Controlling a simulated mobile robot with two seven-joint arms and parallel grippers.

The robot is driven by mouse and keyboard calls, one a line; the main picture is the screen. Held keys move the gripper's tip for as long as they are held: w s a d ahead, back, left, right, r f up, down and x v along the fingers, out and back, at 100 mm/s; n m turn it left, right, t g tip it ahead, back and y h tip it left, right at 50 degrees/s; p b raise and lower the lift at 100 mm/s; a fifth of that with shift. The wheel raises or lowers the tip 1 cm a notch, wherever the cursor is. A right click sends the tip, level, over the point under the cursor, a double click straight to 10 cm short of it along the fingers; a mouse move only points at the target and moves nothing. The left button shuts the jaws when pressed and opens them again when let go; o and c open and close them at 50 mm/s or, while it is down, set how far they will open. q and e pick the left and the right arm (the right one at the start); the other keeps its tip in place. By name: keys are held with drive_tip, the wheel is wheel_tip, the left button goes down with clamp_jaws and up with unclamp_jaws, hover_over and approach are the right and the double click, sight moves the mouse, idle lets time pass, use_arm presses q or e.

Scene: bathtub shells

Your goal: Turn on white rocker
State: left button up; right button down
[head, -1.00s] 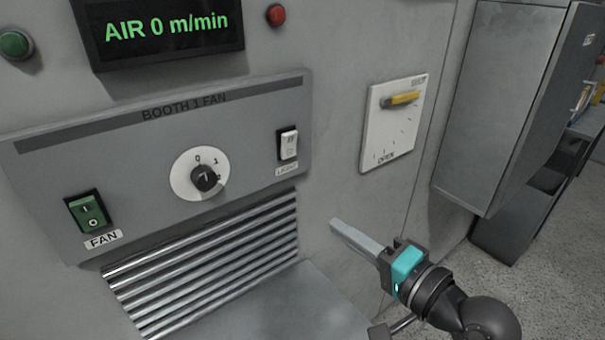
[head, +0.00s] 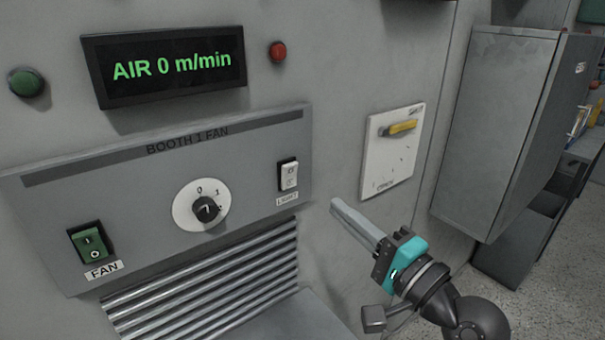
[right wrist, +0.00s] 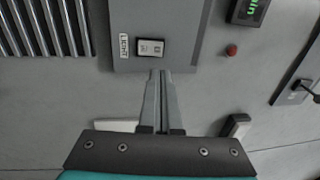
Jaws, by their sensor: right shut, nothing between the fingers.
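The white rocker (head: 289,176) sits in a dark frame at the right end of the grey booth fan panel, above a label reading LIGHT. It also shows in the right wrist view (right wrist: 150,49), just beyond the fingertips. My right gripper (head: 336,204) is shut and empty, to the right of and a little below the rocker in the head view. My left gripper is not in view.
A green FAN rocker (head: 91,244) and a rotary knob (head: 206,209) share the panel. Above are an AIR display (head: 165,66), a green button (head: 27,82) and a red button (head: 277,51). A yellow-handled plate (head: 392,150) and a grey cabinet (head: 495,130) stand right.

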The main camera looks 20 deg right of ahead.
sight(292, 168)
drive_tip(key=p+x, duration=0.1)
drive_tip(key=x, duration=0.9)
drive_tip(key=shift+w+a, duration=0.15)
drive_tip(key=shift+w, duration=0.2)
drive_tip(key=shift+w+r+p, duration=0.15)
drive_tip(key=shift+r+p, duration=0.25)
drive_tip(key=shift+p, duration=0.85)
drive_tip(key=shift+f+b, duration=0.3)
